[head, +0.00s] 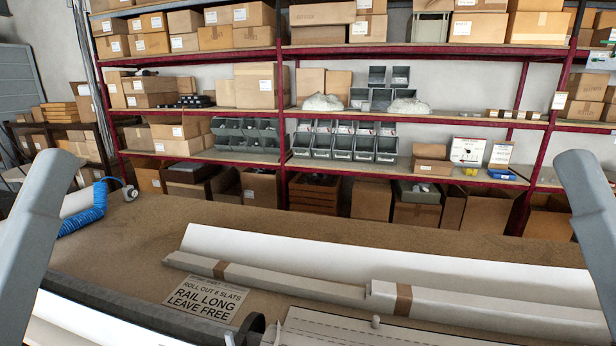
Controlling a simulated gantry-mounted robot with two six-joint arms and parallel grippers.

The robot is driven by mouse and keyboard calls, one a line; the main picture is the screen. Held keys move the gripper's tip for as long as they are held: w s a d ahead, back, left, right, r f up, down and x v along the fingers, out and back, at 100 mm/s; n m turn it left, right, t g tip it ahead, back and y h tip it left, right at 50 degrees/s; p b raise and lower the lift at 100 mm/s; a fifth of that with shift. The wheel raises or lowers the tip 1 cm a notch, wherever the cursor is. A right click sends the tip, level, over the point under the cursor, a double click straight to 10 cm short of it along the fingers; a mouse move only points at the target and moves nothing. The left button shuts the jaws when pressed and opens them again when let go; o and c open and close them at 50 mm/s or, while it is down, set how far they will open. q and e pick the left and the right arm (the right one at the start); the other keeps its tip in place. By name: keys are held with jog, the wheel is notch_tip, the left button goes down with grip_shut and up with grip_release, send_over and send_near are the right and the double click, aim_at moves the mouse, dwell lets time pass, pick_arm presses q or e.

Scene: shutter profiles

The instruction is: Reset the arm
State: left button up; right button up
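My two grey arms show only as links, one at the left edge and one at the right edge of the head view. Neither gripper is in the picture, so I cannot see the fingers or anything they may hold. The links stand apart, one on each side of the workbench (140,225).
Long white wrapped profiles (480,306) lie across the bench at right. A printed sign (203,299) lies left of centre, behind a dark rail (150,312). A blue coiled hose (88,213) is at left. Shelves (405,52) with boxes and bins stand behind. The bench's back strip is clear.

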notch_tip(320, 180, up, 30)
jog(key=p, duration=2.7)
jog(key=shift+r+p, duration=0.25)
jog(key=shift+p, duration=0.05)
